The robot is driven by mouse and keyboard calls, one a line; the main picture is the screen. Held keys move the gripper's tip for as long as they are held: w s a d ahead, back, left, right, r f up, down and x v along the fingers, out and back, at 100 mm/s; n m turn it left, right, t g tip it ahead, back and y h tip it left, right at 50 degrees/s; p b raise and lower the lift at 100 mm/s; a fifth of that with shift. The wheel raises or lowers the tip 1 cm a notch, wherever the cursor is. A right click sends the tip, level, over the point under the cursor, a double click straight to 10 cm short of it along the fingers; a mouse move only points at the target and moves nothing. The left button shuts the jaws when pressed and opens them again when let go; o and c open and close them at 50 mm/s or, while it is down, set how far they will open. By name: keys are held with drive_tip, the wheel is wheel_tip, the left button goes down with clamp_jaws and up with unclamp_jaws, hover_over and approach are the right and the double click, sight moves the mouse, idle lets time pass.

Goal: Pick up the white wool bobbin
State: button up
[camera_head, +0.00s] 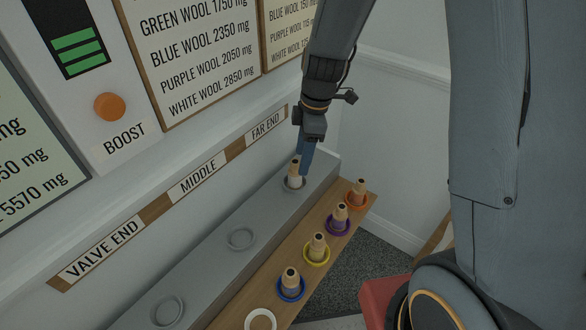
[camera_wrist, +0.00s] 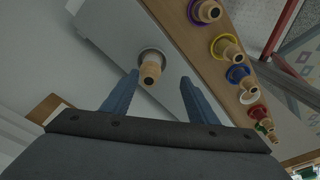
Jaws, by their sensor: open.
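The white wool bobbin (camera_head: 294,173), a pale wooden spool with a whitish band low down, stands upright in the far-end ring of the grey ledge (camera_head: 215,262). In the wrist view the bobbin (camera_wrist: 150,66) shows its dark top hole, ahead of and between the fingertips. My gripper (camera_head: 304,165) is open above the ledge, with its blue fingers close beside the bobbin's top. In the wrist view my gripper (camera_wrist: 159,77) has one finger on each side of the bobbin and holds nothing. Contact with the bobbin cannot be told.
A wooden rack (camera_head: 255,292) beside the ledge holds bobbins in orange (camera_head: 357,192), purple (camera_head: 339,217), yellow (camera_head: 317,248) and blue (camera_head: 291,283) rings. A white ring (camera_head: 260,320) on it looks empty. The ledge's middle ring (camera_head: 241,239) is empty. The labelled wall runs close behind.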

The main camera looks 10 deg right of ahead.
sight(298, 163)
drive_tip(key=shift+w+a+f+n, duration=0.3)
drive_tip(key=shift+w+f+n, duration=0.1)
drive_tip(key=shift+w+f, duration=0.15)
wheel_tip(298, 163, down, 2)
drive_tip(key=shift+a+f, duration=0.1)
drive_tip(key=shift+a, duration=0.05)
drive_tip(key=f, duration=0.1)
drive_tip(key=a+f+p, duration=0.1)
drive_tip(key=f, duration=0.2)
drive_tip(key=shift+w+a+p, duration=0.2)
drive_tip(key=shift+w+p, duration=0.15)
drive_tip(key=shift+p, duration=0.05)
drive_tip(key=shift+f, duration=0.5)
drive_tip(key=c, duration=1.1)
